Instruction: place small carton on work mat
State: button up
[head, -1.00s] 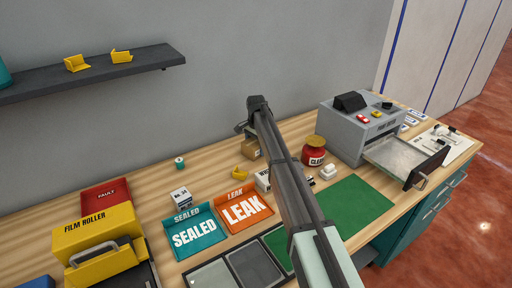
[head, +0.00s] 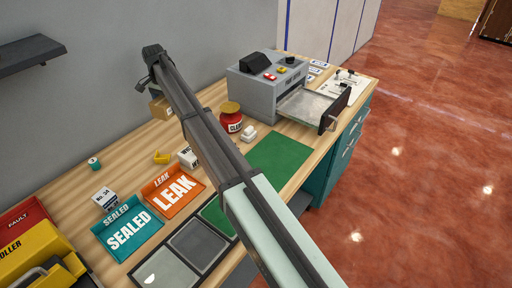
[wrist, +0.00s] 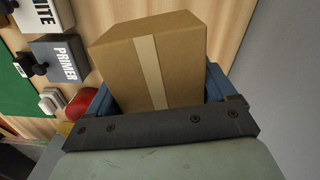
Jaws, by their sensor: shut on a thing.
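The small carton (wrist: 155,60) is a brown box with a pale tape strip. My gripper (wrist: 160,88) has its blue fingers on either side of it and is shut on it. In the head view the carton (head: 160,108) shows near the back of the bench, below the far end of my arm, whose links hide part of it. I cannot tell if it touches the bench. The green work mat (head: 279,163) lies flat and bare at the front of the bench, right of my arm and apart from the carton.
A red jar with a yellow lid (head: 231,117) and a small white item (head: 248,133) stand between carton and mat. A grey machine (head: 265,88) with an open drawer (head: 312,104) is behind the mat. SEALED (head: 128,230) and LEAK (head: 174,192) trays lie left of my arm.

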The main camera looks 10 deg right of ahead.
jog(key=r, duration=0.5)
jog(key=shift+d, duration=0.35)
jog(key=s+d+m, duration=0.1)
jog(key=s+d, duration=0.2)
jog(key=d, duration=0.8)
jog(key=s+d, duration=0.3)
jog(key=d, duration=0.8)
jog(key=m, duration=0.2)
send_over(280, 152)
notch_tip(280, 152, down, 4)
jog(key=shift+f, duration=5.55)
jog(key=shift+f, duration=0.15)
jog(key=o, duration=1.1)
jog(key=shift+c, duration=0.2)
notch_tip(280, 152, up, 12)
